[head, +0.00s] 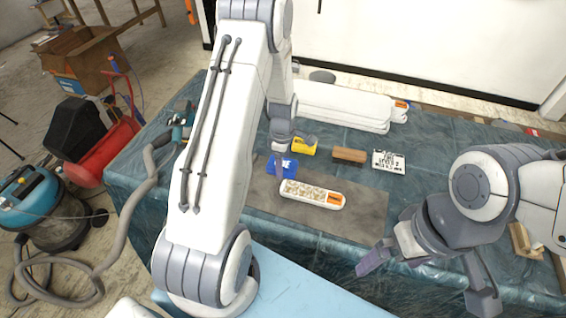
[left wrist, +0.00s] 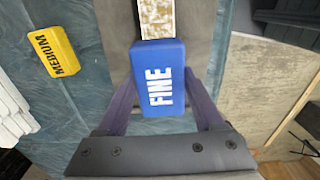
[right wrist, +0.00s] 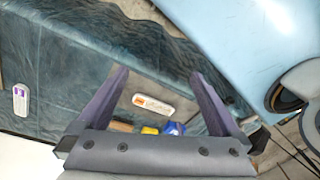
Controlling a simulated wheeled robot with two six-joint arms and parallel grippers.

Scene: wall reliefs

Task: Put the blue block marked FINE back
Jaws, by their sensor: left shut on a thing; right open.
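The blue block marked FINE (left wrist: 158,80) is between the fingers of my left gripper (left wrist: 165,105), which is shut on it. In the head view the blue block (head: 288,168) shows partly behind my left arm, over the left part of the grey mat (head: 355,220). I cannot tell whether it touches the mat. A yellow block marked MEDIUM (left wrist: 52,53) lies to its left in the left wrist view and just behind it in the head view (head: 304,146). My right gripper (head: 425,275) is open and empty at the table's front right.
A white tray with pale pieces (head: 312,194) lies on the mat near the blue block. A brown block (head: 349,155) and a white lettered card (head: 388,160) lie behind the mat. Long white pieces (head: 340,105) are stacked at the back. A vacuum (head: 50,205) stands left of the table.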

